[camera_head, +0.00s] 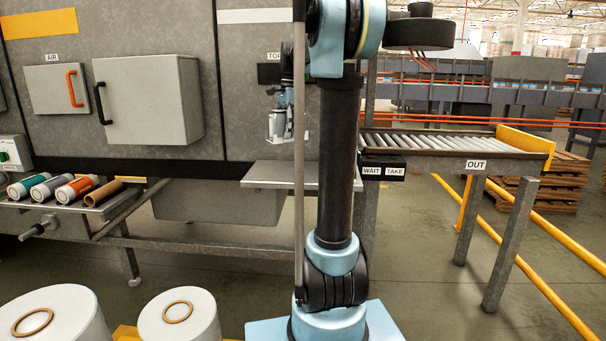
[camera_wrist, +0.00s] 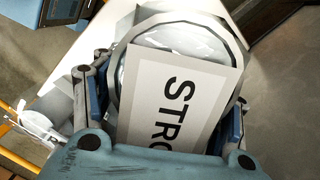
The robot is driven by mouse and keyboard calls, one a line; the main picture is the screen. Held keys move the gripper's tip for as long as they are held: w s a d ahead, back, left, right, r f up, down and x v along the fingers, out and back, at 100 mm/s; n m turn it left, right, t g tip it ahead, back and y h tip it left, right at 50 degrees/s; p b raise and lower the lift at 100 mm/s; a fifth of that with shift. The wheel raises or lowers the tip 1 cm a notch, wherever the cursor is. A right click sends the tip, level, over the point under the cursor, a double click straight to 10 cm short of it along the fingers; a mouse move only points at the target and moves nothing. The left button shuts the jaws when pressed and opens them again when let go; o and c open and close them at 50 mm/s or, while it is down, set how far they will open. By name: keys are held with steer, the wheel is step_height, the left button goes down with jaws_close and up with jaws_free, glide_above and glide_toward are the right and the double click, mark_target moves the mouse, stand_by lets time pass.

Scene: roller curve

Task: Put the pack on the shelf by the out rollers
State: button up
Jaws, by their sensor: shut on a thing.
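The pack (camera_wrist: 185,100) is a pale round-ended thing with a white label reading "STRO", the rest of the word hidden. In the wrist view it sits between the two fingers of my gripper (camera_wrist: 165,90), which is shut on it. In the head view the pack (camera_head: 276,124) is small and silvery-white, held below my gripper (camera_head: 281,104) in front of the grey machine wall. The grey shelf (camera_head: 268,174) lies below the pack, to the left of the out rollers (camera_head: 430,144). My arm's column hides part of the shelf.
A black box marked "WAIT" and "TAKE" (camera_head: 383,173) hangs below the rollers' left end. The OUT sign (camera_head: 476,165) is at their right. Several rolls (camera_head: 75,190) lie on a rack at left. Two white drums (camera_head: 178,320) stand at front left. The shelf's visible top looks clear.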

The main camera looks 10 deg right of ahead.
mark_target(285, 170)
steer(key=m, duration=0.2)
steer(key=f+m, duration=0.1)
steer(key=m, duration=0.3)
steer(key=shift+w+f+m+t, duration=0.1)
steer(key=shift+f+m+t, duration=0.2)
steer(key=shift+t, duration=0.1)
steer(key=shift+f, duration=5.05)
steer(key=o, duration=1.9)
steer(key=r, duration=0.4)
steer(key=d+r, duration=0.1)
steer(key=r, duration=0.7)
steer(key=shift+s+d, duration=0.2)
steer(key=shift+s, duration=0.05)
